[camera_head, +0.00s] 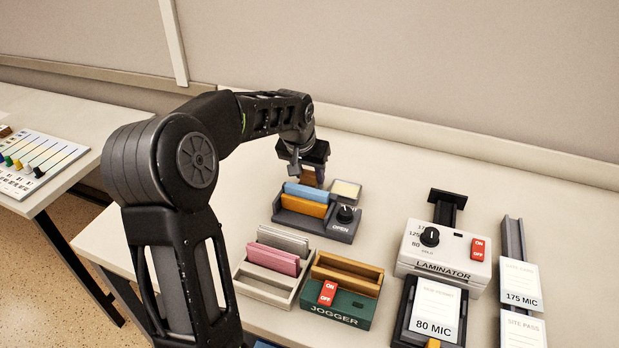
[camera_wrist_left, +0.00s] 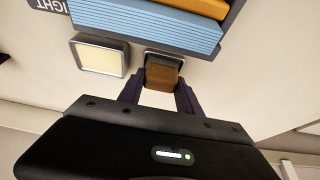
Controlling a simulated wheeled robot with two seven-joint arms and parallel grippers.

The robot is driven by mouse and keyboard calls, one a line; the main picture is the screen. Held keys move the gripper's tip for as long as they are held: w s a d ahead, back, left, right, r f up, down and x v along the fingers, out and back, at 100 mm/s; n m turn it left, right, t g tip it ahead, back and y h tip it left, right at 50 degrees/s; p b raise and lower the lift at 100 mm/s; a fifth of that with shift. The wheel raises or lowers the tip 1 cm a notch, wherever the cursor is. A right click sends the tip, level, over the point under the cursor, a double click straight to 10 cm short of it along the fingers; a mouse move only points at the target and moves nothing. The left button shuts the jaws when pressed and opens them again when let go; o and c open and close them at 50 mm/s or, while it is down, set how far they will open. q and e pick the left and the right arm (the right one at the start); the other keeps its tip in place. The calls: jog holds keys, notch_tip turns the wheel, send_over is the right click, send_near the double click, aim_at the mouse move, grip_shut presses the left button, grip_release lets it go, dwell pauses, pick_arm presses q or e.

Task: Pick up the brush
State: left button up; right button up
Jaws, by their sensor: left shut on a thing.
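The brush shows as a brown wooden block (camera_wrist_left: 161,75) between the two dark fingertips of my left gripper (camera_wrist_left: 160,92) in the left wrist view. The fingers are shut on it. A dark base or edge shows at the block's far end, beside the grey holder. In the head view the brown block (camera_head: 309,177) is partly hidden under my left gripper (camera_head: 314,170), just behind the holder. I cannot tell whether the brush touches the table. My right gripper is not in view.
The grey holder (camera_head: 340,236) with blue and orange packs stands close in front. A cream pad (camera_head: 346,190) sits just right of the brush. A tray (camera_head: 263,293), jogger (camera_head: 350,309) and laminator (camera_head: 445,262) stand nearer. The table behind is clear.

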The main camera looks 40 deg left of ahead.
aim_at(310, 172)
pick_arm(q)
notch_tip(310, 172, up, 10)
dwell(0.6)
jog(key=o, duration=0.8)
jog(key=c, duration=0.7)
